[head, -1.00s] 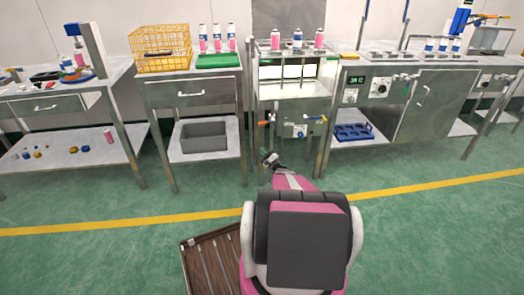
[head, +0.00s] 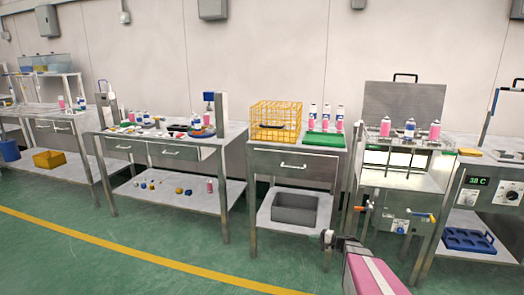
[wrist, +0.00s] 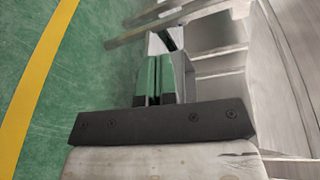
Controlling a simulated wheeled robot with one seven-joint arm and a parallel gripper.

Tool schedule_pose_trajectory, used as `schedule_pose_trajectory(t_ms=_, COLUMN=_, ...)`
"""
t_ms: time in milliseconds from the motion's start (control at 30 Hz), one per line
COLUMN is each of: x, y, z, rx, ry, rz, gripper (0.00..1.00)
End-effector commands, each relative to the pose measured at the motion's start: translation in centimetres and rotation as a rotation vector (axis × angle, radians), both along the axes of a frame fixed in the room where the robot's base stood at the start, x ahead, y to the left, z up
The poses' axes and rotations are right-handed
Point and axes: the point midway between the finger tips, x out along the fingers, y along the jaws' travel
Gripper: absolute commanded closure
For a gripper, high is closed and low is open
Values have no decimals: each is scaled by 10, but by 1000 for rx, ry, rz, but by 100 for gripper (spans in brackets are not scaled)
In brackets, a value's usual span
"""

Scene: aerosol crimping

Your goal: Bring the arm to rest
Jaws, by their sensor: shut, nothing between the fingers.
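My gripper (head: 327,236) shows at the end of my pink and grey arm, low in the head view, in front of the steel benches and below the bath unit (head: 410,180). In the wrist view my gripper (wrist: 155,62) has its two green-padded fingers together with nothing between them. The fingers point past the bench legs and shelf edges. No can is near the fingers.
Several cans stand on the bath unit and beside a yellow wire basket (head: 276,121) on a green tray (head: 323,139). A grey bin (head: 295,209) sits on a lower shelf. Green floor with a yellow line (head: 130,252) is clear at left.

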Motion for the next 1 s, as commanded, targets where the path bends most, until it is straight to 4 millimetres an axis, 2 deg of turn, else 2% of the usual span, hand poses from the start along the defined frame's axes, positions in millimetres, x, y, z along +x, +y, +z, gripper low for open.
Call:
schedule_pose_trajectory(t_ms=33, x=-21, y=22, z=11, rx=-75, ry=21, rz=60, gripper=100)
schedule_pose_trajectory(t_ms=100, x=-41, y=43, z=17, rx=-184, ry=53, rz=138, gripper=100)
schedule_pose_trajectory(t_ms=200, x=-71, y=66, z=24, rx=-346, ry=92, rz=240, gripper=100)
schedule_pose_trajectory(t_ms=367, x=-120, y=87, z=37, rx=-619, ry=138, rz=382, gripper=100)
schedule_pose_trajectory(t_ms=500, x=-161, y=92, z=52, rx=-867, ry=161, rz=483, gripper=100)
schedule_pose_trajectory(t_ms=700, x=-205, y=84, z=80, rx=-1202, ry=167, rz=580, gripper=100)
schedule_pose_trajectory(t_ms=833, x=-219, y=76, z=94, rx=-1349, ry=162, rz=609, gripper=100)
schedule_pose_trajectory(t_ms=1000, x=-224, y=71, z=103, rx=-1431, ry=158, rz=620, gripper=100)
